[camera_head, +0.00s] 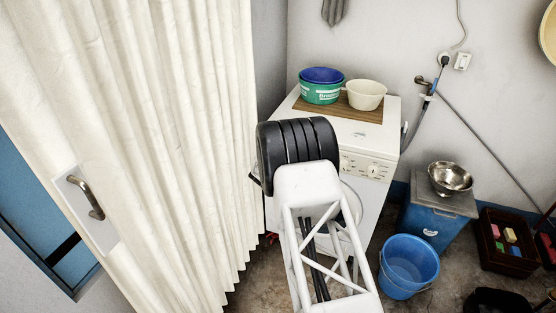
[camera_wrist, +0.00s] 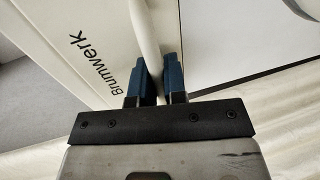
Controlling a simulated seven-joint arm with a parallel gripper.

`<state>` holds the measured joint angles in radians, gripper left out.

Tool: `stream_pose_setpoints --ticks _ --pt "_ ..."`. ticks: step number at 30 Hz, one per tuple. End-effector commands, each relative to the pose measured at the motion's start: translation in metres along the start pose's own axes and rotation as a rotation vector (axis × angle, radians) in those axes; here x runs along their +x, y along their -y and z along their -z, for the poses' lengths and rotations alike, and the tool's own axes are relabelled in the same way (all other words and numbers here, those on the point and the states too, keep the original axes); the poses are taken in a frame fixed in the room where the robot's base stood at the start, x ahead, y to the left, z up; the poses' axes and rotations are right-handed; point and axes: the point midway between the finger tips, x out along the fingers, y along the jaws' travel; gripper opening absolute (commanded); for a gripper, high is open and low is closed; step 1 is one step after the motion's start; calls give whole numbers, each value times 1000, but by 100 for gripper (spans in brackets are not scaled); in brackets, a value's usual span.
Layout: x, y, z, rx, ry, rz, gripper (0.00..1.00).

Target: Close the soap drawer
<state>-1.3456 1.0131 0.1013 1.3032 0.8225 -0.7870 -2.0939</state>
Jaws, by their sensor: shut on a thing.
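The washing machine (camera_head: 376,138) is white and stands against the back wall in the head view. My black and white arm covers the upper left of its front, and the soap drawer is hidden there. In the wrist view a white panel (camera_wrist: 60,25) carries the word "Brumwerk". A rounded white edge, which appears to be the front of the soap drawer (camera_wrist: 147,30), runs beside it. My gripper (camera_wrist: 153,78) has blue fingers on both sides of this edge and is shut on it. How far the drawer stands out cannot be told.
A cream curtain (camera_head: 160,120) hangs close to the left of my arm. A green basin (camera_head: 321,93) and a white bowl (camera_head: 366,95) stand on the machine. A blue bucket (camera_head: 408,265) and a blue box (camera_head: 432,222) stand on the floor to the right.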

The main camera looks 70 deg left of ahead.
Motion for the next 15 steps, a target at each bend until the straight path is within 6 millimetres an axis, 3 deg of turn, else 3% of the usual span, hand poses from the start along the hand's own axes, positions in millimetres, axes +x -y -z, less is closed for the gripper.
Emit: stream_pose_setpoints --ticks 1,2,6,15 --pt "2 -2 -1 1 1 -2 0" --pt "2 -2 -1 1 1 -2 15" --pt "1 -2 -1 1 1 -2 36" --pt "0 -1 -1 1 1 -1 36"
